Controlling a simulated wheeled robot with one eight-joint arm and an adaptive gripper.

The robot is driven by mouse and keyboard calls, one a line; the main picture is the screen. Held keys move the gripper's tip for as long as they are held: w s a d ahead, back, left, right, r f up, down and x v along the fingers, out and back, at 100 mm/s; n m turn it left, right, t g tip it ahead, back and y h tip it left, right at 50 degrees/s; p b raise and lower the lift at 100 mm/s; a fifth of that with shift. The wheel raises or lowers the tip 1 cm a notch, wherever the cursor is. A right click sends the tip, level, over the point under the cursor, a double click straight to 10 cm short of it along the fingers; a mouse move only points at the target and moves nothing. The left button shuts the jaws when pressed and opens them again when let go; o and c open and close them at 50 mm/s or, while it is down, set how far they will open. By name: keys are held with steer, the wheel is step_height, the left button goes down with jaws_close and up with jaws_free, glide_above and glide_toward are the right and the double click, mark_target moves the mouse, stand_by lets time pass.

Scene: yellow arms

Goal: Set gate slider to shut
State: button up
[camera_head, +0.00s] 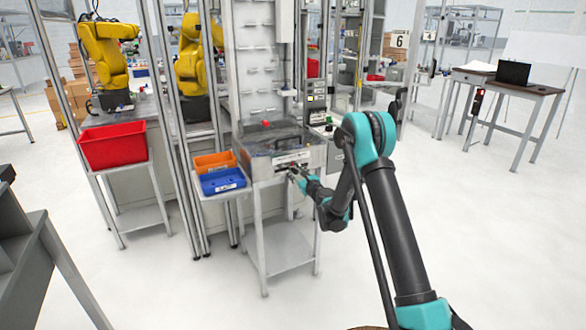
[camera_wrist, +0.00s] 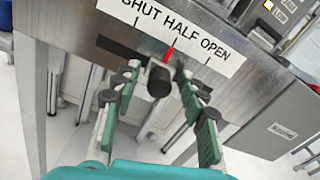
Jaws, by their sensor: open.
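The gate slider's black round knob (camera_wrist: 159,83) sticks out from the metal front panel in the wrist view. A red pointer (camera_wrist: 168,54) above it stands at about the HALF mark of the white label (camera_wrist: 185,32), which reads SHUT, HALF, OPEN from left to right. A dark slot (camera_wrist: 118,47) shows left of the knob. My gripper (camera_wrist: 157,75) is open, with one finger on each side of the knob; contact cannot be told. In the head view my gripper (camera_head: 296,173) is at the front of the metal station (camera_head: 285,160); the knob is too small to make out there.
A blue bin (camera_head: 222,181) and an orange bin (camera_head: 214,162) sit on a side shelf left of the station. A red bin (camera_head: 113,145) stands farther left. Yellow robot arms (camera_head: 104,50) are behind posts.

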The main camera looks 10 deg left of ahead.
steer(key=shift+w+a, duration=0.3)
steer(key=shift+w, duration=0.05)
jaws_close()
steer(key=shift+a, duration=0.1)
